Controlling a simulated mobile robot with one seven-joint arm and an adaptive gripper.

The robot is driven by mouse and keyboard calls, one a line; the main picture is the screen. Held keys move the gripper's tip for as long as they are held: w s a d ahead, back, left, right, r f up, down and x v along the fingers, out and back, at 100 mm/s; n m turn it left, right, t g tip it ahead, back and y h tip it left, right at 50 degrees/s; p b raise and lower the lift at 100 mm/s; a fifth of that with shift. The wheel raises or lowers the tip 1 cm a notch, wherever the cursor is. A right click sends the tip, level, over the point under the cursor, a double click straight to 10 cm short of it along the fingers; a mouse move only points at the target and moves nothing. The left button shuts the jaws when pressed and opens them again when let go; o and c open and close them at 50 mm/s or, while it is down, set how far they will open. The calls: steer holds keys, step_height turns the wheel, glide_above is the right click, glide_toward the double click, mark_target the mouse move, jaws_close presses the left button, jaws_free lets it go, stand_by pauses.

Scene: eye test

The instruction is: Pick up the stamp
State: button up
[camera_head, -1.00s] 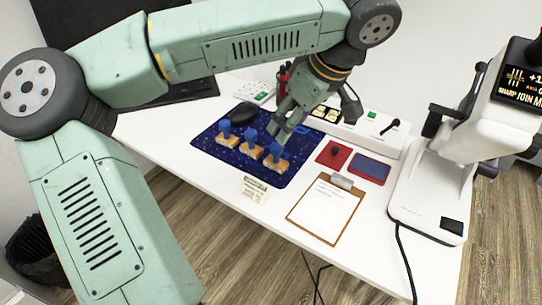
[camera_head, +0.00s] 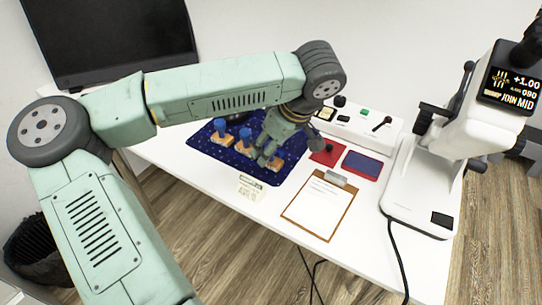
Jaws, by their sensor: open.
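Three stamps with blue handles and wooden bases stand in a row on a dark blue speckled mat (camera_head: 204,143): a left stamp (camera_head: 222,129), a middle stamp (camera_head: 244,144) and a right stamp (camera_head: 275,163). My gripper (camera_head: 270,154) is open, pointing down, with its fingers at the right stamp. The fingers partly cover that stamp's handle. I cannot tell whether they touch it.
A red pad (camera_head: 325,157) and a dark blue pad (camera_head: 361,166) lie right of the mat. A clipboard (camera_head: 318,208) and a small card (camera_head: 250,188) lie at the front edge. A white control box (camera_head: 365,130) stands behind; a white instrument (camera_head: 420,196) stands right.

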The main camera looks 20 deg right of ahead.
steer(key=shift+c, duration=0.5)
jaws_close()
steer(key=shift+r, duration=0.2)
steer(key=shift+r, duration=0.65)
steer(key=shift+s+a+r+b, duration=0.2)
steer(key=shift+r+b, duration=0.1)
steer(key=shift+r, duration=0.15)
steer(key=shift+s+a+r+b, duration=0.15)
steer(key=shift+r+b, duration=0.15)
steer(key=shift+r, duration=0.15)
steer(key=s+a+b, duration=0.1)
steer(key=s+a, duration=0.2)
steer(key=s, duration=0.3)
steer(key=s+a+r+b, duration=0.1)
steer(key=s+a, duration=0.2)
steer(key=s, duration=0.4)
steer(key=shift+s+a+r, duration=0.25)
steer(key=shift+a+r, duration=0.05)
steer(key=shift+a, duration=0.05)
